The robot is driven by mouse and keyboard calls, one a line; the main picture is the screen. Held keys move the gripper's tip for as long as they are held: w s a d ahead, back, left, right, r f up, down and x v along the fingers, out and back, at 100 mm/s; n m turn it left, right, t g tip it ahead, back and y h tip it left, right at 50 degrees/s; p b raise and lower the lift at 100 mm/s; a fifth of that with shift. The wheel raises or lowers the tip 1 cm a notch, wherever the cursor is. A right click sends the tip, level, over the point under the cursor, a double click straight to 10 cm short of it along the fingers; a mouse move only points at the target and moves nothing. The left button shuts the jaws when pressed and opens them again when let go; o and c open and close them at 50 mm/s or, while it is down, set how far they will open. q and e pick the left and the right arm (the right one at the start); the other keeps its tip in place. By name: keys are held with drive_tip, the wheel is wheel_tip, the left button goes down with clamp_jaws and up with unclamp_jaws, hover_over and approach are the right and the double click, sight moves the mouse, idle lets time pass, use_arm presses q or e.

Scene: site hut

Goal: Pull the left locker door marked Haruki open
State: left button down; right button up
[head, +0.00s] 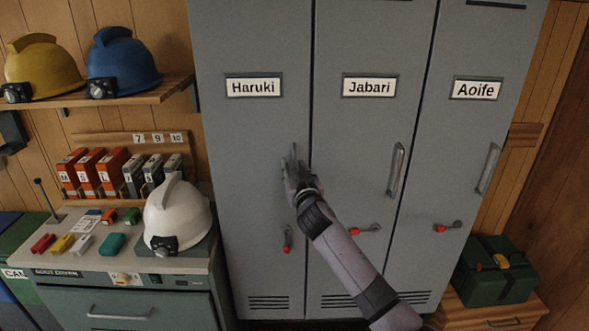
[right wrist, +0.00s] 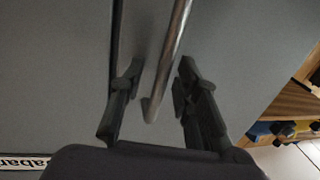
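The grey left locker door marked Haruki (head: 250,180) is shut, flush with the Jabari door beside it. Its red latch (head: 287,240) hangs upright. My right gripper (head: 294,165) is at the door's right edge, over its handle, which it mostly hides in the head view. In the right wrist view the metal handle (right wrist: 172,45) runs between the two spread fingers of my right gripper (right wrist: 158,88), with a gap on both sides. The gripper is open. My left gripper is in neither view.
The Jabari door (head: 362,135) and Aoife door (head: 465,140) are shut, their red latches turned sideways. A drawer cabinet (head: 128,305) with a white helmet (head: 180,215) stands close left of the Haruki door. A green box (head: 497,270) is at the right.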

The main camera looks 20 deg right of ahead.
drive_tip(key=shift+c, duration=0.4)
clamp_jaws()
idle(0.4)
